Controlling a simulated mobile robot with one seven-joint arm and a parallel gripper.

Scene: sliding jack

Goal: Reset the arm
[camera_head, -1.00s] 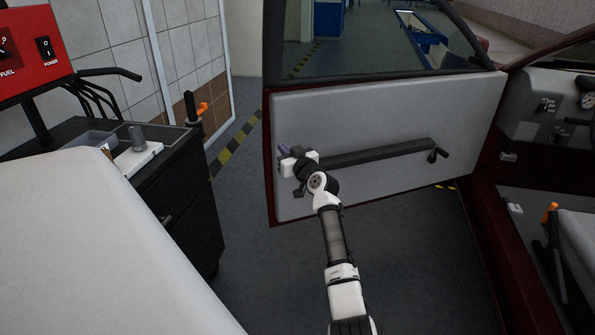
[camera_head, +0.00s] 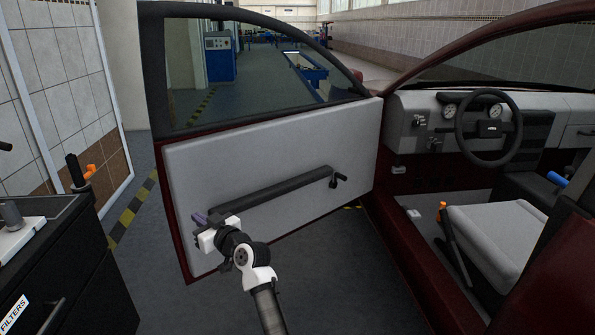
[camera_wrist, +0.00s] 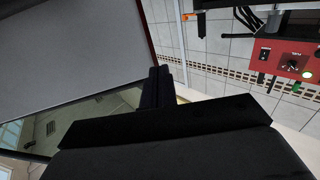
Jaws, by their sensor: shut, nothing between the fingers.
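My gripper (camera_head: 206,222) is in front of the grey inner panel of the open car door (camera_head: 330,135), near its lower left part. In the head view it is small and partly hidden behind my wrist. In the wrist view my gripper (camera_wrist: 155,90) shows as dark fingers close together, with nothing between them. My arm reaches forward from the bottom of the head view, bent at the wrist. I cannot tell whether it touches the door.
The black door armrest (camera_head: 270,192) runs just right of my gripper. A dark cabinet (camera_head: 85,270) stands at the left. The car seat (camera_head: 490,240) and steering wheel (camera_head: 489,128) are at the right. Bare floor (camera_head: 330,280) lies below the door.

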